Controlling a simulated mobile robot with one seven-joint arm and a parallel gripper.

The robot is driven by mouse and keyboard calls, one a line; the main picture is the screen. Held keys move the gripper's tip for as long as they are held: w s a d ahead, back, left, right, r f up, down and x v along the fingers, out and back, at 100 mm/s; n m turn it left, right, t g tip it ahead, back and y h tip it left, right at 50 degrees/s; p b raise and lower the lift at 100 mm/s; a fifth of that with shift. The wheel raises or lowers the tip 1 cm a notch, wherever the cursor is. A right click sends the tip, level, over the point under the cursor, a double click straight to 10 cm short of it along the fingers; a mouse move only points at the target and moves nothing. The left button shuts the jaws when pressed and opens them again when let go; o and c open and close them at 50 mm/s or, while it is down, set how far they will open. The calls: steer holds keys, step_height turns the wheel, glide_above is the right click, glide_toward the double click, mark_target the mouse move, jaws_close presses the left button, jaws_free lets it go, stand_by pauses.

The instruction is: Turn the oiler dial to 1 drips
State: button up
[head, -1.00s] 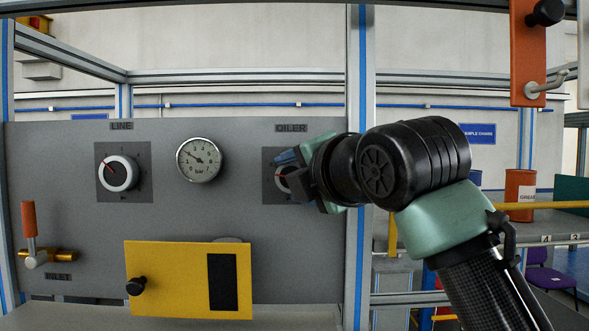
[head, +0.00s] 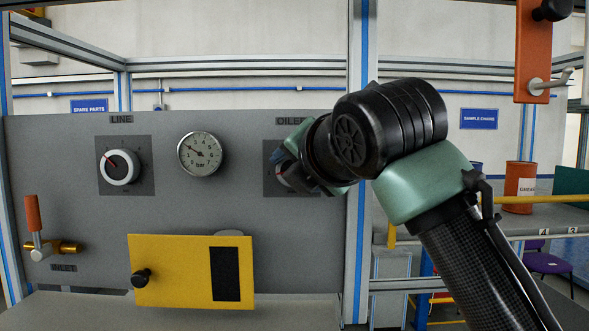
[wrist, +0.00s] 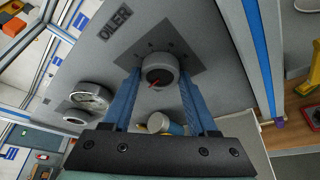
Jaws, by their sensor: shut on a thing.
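The oiler dial (wrist: 160,72) is a round grey knob with a dark face and a red pointer mark, on a dark square plate under the OILER label (wrist: 115,25). In the head view the dial is mostly hidden behind my gripper (head: 285,165), with only a sliver of its plate (head: 271,185) showing. In the wrist view my gripper's two blue fingers (wrist: 160,88) reach to the dial, one on each side, and are shut on it. The pointer lies aslant toward the lower left in the wrist view.
The LINE dial (head: 119,167) and a pressure gauge (head: 200,153) are left of the oiler on the grey panel (head: 80,215). A yellow plate (head: 180,270) with a black knob sits below. A metal post (head: 358,230) stands just right of the panel.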

steer(key=shift+f, duration=0.1)
steer(key=o, duration=1.4)
steer(key=shift+s, duration=0.1)
steer(key=shift+b+v, duration=2.95)
steer(key=shift+v, duration=3.5)
